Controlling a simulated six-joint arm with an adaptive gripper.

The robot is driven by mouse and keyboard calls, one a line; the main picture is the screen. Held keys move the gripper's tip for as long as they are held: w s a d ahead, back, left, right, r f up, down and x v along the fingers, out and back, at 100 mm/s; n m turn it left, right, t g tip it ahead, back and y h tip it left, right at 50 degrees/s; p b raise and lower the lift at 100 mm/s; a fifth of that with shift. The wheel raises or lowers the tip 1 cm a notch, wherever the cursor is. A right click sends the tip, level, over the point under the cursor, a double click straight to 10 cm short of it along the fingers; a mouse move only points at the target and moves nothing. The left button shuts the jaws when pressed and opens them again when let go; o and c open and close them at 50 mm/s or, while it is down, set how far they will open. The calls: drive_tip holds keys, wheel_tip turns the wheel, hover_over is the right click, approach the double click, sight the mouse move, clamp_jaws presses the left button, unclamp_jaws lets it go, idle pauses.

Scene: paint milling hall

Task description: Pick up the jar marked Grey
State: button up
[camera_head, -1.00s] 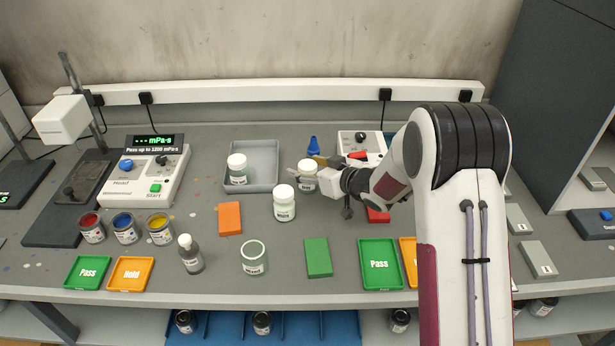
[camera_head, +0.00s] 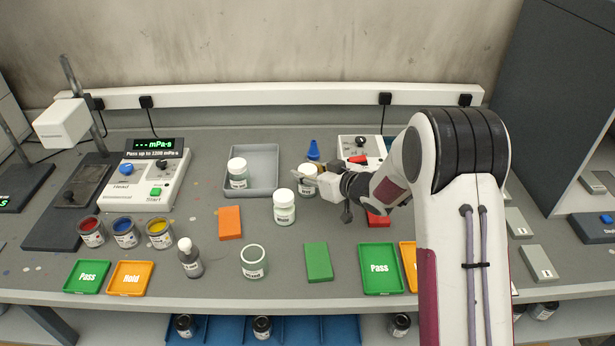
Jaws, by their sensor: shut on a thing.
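A white-lidded jar (camera_head: 309,168) stands at the back centre of the bench, just right of the grey tray. My gripper (camera_head: 308,176) reaches it from the right and is shut on it. The fingers cover part of the jar, and its label is too small and hidden to read. I cannot tell whether its base touches the bench. Another white-lidded jar (camera_head: 284,207) stands just in front and left. A third white-lidded jar (camera_head: 238,172) stands in the grey tray (camera_head: 263,186).
An open jar (camera_head: 253,262), a dark bottle (camera_head: 189,258) and several paint tins (camera_head: 125,232) stand in front. A blue cone (camera_head: 313,150) and a white device (camera_head: 360,149) are behind my gripper. A red block (camera_head: 378,220) lies beneath my wrist.

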drive_tip(key=shift+r, duration=0.1)
drive_tip(key=shift+r, duration=4.95)
